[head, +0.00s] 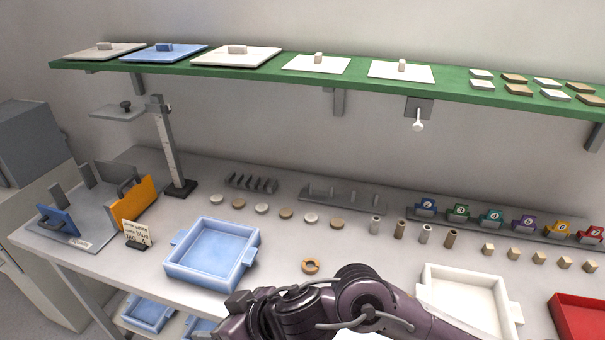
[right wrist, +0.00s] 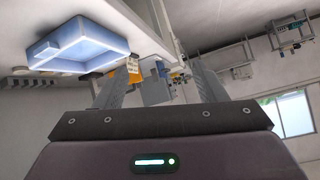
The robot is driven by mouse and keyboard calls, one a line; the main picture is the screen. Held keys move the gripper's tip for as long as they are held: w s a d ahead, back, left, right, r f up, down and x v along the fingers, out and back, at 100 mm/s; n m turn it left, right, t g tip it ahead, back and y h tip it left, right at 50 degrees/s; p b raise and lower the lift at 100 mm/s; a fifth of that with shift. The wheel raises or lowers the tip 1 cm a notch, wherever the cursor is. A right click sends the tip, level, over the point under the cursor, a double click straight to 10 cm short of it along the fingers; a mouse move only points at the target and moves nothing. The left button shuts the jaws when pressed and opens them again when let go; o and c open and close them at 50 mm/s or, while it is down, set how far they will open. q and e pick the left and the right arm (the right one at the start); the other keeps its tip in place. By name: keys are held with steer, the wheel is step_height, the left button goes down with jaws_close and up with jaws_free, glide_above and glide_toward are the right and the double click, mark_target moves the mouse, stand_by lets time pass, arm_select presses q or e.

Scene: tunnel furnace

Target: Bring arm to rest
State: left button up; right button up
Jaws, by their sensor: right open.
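My right arm (head: 365,305), dark purple, comes in from the bottom right of the head view and reaches left over the front of the bench. Its right gripper (head: 237,300) is low in the picture, in front of the blue tray (head: 212,253). In the right wrist view the two fingers of the right gripper (right wrist: 156,78) stand apart with nothing held between them. The blue tray (right wrist: 80,48) shows there at the upper left, apart from the fingers. My left gripper is not in view.
A white tray (head: 468,300) and a red tray (head: 580,318) stand to the right. A scale stand (head: 168,145) rises at the left. A green shelf (head: 355,76) holding lids runs above.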

steer(key=w+d+r+m+t+h, duration=0.1)
steer(key=w+d+m+t+h, duration=0.15)
steer(key=d, duration=0.35)
steer(key=w+d+m+t+h, duration=0.1)
steer(key=w+d+m+t, duration=0.15)
steer(key=d, duration=0.35)
steer(key=s+d+f+m+g+h, duration=0.25)
steer(key=s+d+f, duration=0.3)
steer(key=d, duration=0.45)
steer(key=s+d+f+m+g+h, duration=0.1)
steer(key=s+d+f+g+h, duration=0.35)
steer(key=d, duration=0.65)
steer(key=s+f, duration=0.2)
steer(key=f, duration=1.3)
steer(key=s+f, duration=0.2)
steer(key=f, duration=1.4)
steer(key=s+d+f, duration=0.1)
steer(key=s+f, duration=0.8)
steer(key=s, duration=0.1)
steer(key=s+d+f+g, duration=0.1)
steer(key=s+d+f, duration=0.1)
steer(key=s+f, duration=0.7)
steer(key=shift+s+d+f+y+b, duration=0.2)
steer(key=shift+s+d+y+b, duration=0.1)
steer(key=shift+s+y+b, duration=0.05)
